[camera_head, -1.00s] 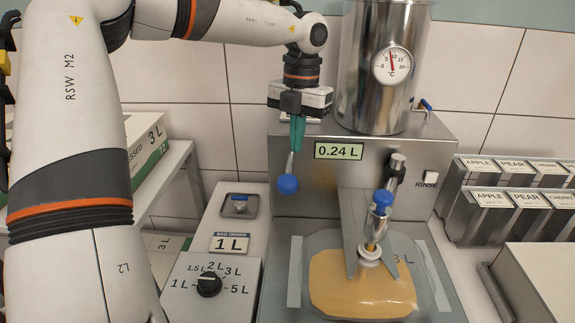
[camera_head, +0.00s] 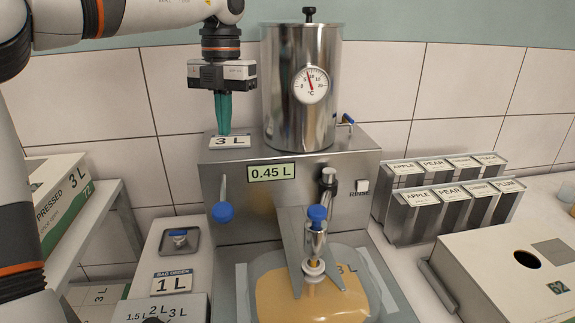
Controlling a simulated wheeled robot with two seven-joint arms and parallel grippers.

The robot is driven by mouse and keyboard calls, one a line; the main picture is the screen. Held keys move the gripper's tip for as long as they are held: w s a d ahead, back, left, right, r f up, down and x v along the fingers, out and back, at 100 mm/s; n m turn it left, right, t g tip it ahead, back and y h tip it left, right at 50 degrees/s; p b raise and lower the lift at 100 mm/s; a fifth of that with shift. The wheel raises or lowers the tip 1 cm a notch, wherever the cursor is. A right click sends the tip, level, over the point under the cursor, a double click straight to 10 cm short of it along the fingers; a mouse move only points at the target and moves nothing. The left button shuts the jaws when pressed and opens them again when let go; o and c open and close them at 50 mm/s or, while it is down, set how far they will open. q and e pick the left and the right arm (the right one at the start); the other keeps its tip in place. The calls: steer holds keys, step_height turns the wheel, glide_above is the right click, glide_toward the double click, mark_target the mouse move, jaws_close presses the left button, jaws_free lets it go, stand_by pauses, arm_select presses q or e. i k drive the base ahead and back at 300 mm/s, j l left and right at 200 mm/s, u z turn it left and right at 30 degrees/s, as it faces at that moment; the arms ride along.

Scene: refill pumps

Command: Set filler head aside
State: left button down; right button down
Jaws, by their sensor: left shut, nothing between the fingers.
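The filler head (camera_head: 316,242), a metal nozzle with a blue cap, stands upright between two grey metal plates at the front of the filling machine (camera_head: 352,152). Its lower end is at the neck of a clear bag (camera_head: 285,295) partly filled with orange-yellow liquid. My left gripper (camera_head: 224,130) is shut and empty, pointing down by a 3 L plate (camera_head: 231,142) on the machine's top left. I cannot tell if it touches the plate. It is apart from the filler head. The blue-ball lever (camera_head: 222,212) hangs below it. My right gripper is out of view.
A steel tank (camera_head: 300,85) with a thermometer stands on the machine. The display (camera_head: 272,172) reads 0.45 L. Labelled metal boxes (camera_head: 435,215) and a white box (camera_head: 515,270) stand at right.

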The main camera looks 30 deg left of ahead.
mark_target(315, 229)
steer(key=k+l, duration=0.2)
steer(key=k, duration=0.3)
steer(key=k+l, duration=0.25)
steer(key=k, duration=0.2)
steer(key=k+l, duration=0.2)
steer(key=k, duration=0.3)
